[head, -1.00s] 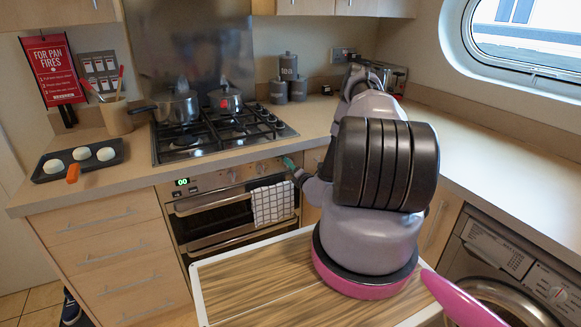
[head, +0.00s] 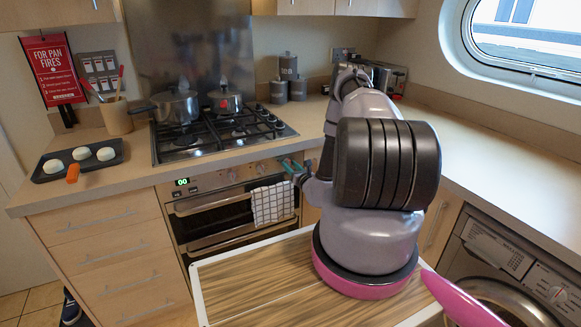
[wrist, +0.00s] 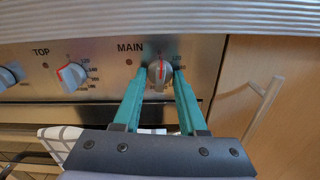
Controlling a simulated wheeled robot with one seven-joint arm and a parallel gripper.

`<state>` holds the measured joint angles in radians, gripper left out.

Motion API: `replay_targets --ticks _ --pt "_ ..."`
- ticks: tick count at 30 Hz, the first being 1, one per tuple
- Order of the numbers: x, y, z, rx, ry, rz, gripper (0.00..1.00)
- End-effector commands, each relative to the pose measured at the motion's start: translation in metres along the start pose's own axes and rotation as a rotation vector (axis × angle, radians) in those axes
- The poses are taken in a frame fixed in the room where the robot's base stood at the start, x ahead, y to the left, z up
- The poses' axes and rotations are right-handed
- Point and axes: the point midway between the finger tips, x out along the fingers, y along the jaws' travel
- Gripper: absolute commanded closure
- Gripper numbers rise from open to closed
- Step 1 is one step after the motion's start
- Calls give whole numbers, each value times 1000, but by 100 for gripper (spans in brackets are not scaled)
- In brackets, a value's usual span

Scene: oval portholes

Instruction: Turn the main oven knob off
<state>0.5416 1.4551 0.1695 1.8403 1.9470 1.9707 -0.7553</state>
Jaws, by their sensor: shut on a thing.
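The main oven knob (wrist: 160,72) is round and silver, on the steel panel beside the word MAIN in the wrist view. A red mark shows near its top, pointing about upward. My gripper (wrist: 161,77) has its two teal fingers on either side of this knob, shut on it. In the head view my gripper (head: 291,165) is at the right end of the oven's control panel. The knob itself is hidden there behind the fingers and arm.
The TOP knob (wrist: 72,76) sits to the left on the same panel. A checked towel (head: 273,203) hangs on the oven handle below. A wooden cupboard door with a handle (wrist: 262,100) is close on the right. Pans (head: 176,106) stand on the hob above.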

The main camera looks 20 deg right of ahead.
Motion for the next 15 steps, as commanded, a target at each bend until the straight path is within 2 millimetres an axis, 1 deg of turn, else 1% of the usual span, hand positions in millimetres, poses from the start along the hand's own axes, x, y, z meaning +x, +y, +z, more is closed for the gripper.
replay_targets --ticks 6,15 --pt "-2 -1 -2 -89 4 -2 100" --pt "-2 -1 -2 -129 4 -2 100"
